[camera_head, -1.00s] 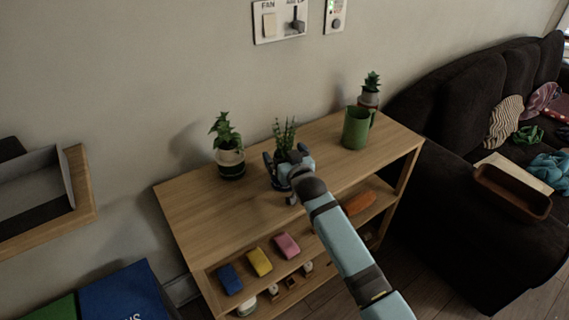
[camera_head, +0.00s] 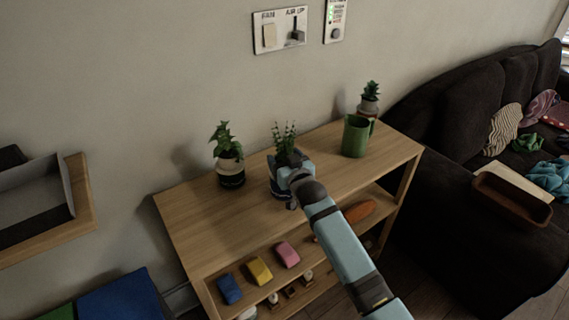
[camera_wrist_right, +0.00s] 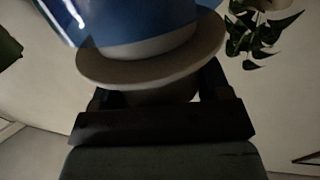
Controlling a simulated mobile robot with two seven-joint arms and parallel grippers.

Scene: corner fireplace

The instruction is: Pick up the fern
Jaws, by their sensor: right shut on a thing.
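The fern (camera_head: 285,140), with thin upright green fronds, is in a blue pot (camera_head: 275,185) over the middle of the wooden shelf's top. My right gripper (camera_head: 283,165) reaches it from the front and is shut on the pot. The arm hides part of the pot, and I cannot tell whether its base touches the shelf top. In the right wrist view, the blue pot with its pale lower rim (camera_wrist_right: 150,62) fills the space above the gripper (camera_wrist_right: 165,95). My left gripper is not in view.
A leafy plant in a striped pot (camera_head: 231,173) stands left of the fern. The wooden shelf (camera_head: 200,225) holds colored blocks below. A dark sofa (camera_head: 440,150) is at right.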

